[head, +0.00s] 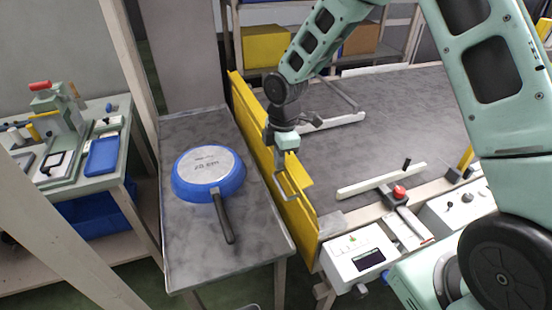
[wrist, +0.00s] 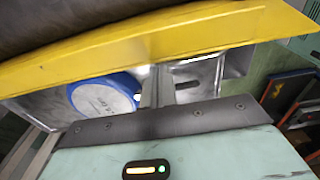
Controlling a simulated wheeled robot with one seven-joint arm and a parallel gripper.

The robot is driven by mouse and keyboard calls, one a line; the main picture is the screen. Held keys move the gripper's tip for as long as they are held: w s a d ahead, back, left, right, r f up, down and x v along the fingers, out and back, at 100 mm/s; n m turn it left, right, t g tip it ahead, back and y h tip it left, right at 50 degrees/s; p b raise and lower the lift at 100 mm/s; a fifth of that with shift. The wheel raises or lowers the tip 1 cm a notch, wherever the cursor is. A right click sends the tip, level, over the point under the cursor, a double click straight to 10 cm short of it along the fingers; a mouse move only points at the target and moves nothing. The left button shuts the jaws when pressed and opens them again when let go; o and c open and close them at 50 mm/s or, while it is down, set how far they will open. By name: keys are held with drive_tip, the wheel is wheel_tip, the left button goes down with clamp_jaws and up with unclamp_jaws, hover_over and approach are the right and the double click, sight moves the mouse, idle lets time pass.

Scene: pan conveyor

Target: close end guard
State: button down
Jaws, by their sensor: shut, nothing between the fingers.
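The end guard is a long yellow panel (head: 247,108) along the left end of the conveyor (head: 395,105). It stands roughly upright between the belt and the side table; I cannot tell whether it is latched. My gripper (head: 287,194) points down at the guard's side, near its middle, and partly covers it. In the wrist view the guard (wrist: 215,35) crosses the top as a yellow band, just past the fingers (wrist: 157,75). The fingers are shut and empty. Whether they touch the guard is unclear.
A blue pan (head: 210,172) lies upside down on the grey side table (head: 190,268), its handle toward the front. A white control box (head: 358,258) and a red button (head: 399,192) sit at the conveyor's front edge. A workbench with a blue tray (head: 102,156) stands left.

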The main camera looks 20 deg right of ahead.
drive_tip(key=shift+d+r+y+p, duration=0.15)
drive_tip(key=shift+d+y+p, duration=0.25)
drive_tip(key=shift+p, duration=0.1)
